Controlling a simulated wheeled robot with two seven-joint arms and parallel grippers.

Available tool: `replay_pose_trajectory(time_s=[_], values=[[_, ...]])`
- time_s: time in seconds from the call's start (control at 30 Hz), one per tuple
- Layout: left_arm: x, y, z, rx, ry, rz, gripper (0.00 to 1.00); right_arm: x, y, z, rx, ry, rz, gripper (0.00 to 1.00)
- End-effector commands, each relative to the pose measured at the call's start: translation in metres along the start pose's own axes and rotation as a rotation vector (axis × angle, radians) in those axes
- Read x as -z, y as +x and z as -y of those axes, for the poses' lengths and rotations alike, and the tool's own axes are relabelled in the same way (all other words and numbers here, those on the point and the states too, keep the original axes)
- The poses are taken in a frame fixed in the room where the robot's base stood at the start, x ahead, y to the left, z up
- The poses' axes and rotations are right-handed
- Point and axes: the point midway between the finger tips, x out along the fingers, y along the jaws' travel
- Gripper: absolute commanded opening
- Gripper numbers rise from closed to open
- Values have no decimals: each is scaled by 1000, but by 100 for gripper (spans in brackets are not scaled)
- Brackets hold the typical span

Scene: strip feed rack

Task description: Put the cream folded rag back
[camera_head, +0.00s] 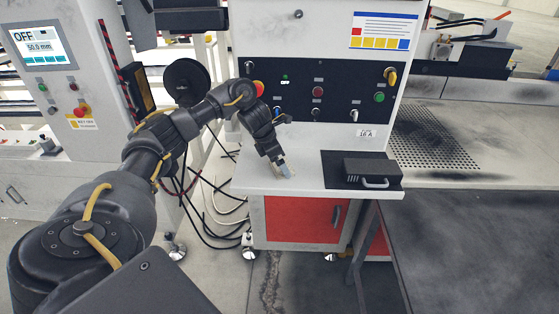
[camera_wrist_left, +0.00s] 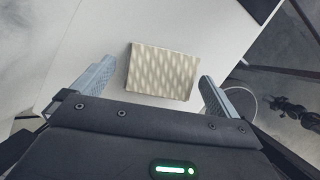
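The cream folded rag (camera_wrist_left: 162,73) lies flat on the white ledge of the cabinet in the left wrist view. It is a cream rectangle with a wavy pattern. My left gripper (camera_wrist_left: 152,85) is open, with one grey finger on each side of the rag and visible gaps between. In the head view my left gripper (camera_head: 284,168) points down at the left part of the ledge (camera_head: 262,183), and the rag there is mostly hidden by it. I cannot tell how high the fingers are above the ledge. My right gripper is in neither view.
A black box with a handle (camera_head: 370,171) sits on a dark mat (camera_head: 333,170) to the right of my left gripper. A control panel (camera_head: 318,92) with knobs and buttons rises behind. A perforated grey table (camera_head: 480,165) is at right. Cables (camera_head: 218,190) hang at left.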

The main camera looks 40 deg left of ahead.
Motion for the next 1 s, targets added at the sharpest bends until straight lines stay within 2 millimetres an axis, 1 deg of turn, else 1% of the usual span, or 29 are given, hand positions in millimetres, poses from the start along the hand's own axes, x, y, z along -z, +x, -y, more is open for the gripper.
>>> replay_pose_trajectory(time_s=[0.23,0.3,0.37,0.47,0.53,0.73,0.9,1.0], values=[[-1,-2,0,0,0,0,100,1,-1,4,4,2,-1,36],[-3,-7,0,-1,0,1,100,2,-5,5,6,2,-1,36],[-3,-13,-1,-3,0,3,100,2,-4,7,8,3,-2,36],[-3,-32,-2,-5,1,3,100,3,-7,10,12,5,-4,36],[-4,-48,-2,-6,2,3,100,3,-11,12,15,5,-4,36],[-3,-91,-1,-4,1,3,100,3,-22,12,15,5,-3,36],[-3,-114,-1,-3,0,2,100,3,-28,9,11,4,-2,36],[-2,-121,0,-1,1,1,100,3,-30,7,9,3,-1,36]])
